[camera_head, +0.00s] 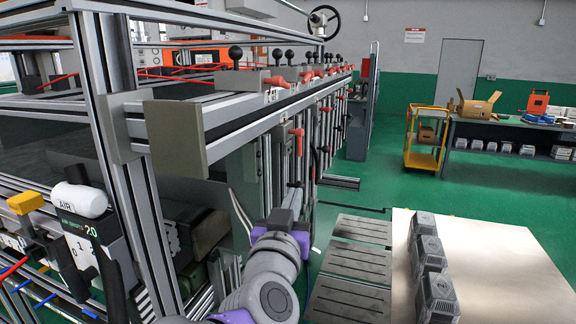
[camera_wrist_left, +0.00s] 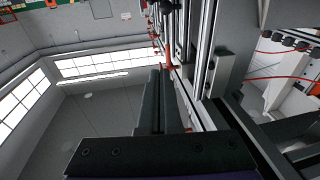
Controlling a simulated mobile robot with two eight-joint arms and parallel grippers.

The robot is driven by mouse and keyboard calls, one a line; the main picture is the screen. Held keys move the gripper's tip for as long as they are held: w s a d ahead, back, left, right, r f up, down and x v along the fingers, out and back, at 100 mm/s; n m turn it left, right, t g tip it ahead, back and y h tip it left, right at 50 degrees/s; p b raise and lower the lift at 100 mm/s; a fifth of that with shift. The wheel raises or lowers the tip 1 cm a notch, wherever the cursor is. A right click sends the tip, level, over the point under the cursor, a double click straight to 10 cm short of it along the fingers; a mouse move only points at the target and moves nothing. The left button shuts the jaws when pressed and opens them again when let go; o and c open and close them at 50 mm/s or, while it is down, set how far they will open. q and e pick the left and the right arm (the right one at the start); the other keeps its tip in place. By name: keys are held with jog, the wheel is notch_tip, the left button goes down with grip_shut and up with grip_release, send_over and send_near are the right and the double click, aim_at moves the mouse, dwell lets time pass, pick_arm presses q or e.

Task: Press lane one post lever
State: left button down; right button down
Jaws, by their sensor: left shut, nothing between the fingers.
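An orange-red lever (camera_head: 297,133) is on the nearest upright post under the front rail in the head view. I cannot read a lane number on it. My left gripper (camera_head: 294,192) is below this lever, pointing up and away along the frame. In the left wrist view its dark fingers (camera_wrist_left: 158,78) are together and empty. A small red part (camera_wrist_left: 168,55) shows just beyond the fingertips there; I cannot tell if it is the lever or if they touch. My right gripper is in neither view.
Several more orange handles (camera_head: 278,81) and black knobs line the top rail (camera_head: 240,110). A grey block (camera_head: 175,138) juts from the near corner. Dark slotted plates (camera_head: 345,297) and a pale table (camera_head: 500,265) with dark moulded pieces (camera_head: 437,297) lie right. Green floor is open beyond.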

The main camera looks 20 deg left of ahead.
aim_at(299, 150)
pick_arm(q)
jog(key=shift+a+r+n+y, duration=0.3)
jog(key=shift+a+r+y, duration=0.2)
jog(key=shift+r+y, duration=0.2)
jog(key=p+x, duration=0.1)
jog(key=x, duration=1.3)
jog(key=shift+d, duration=0.15)
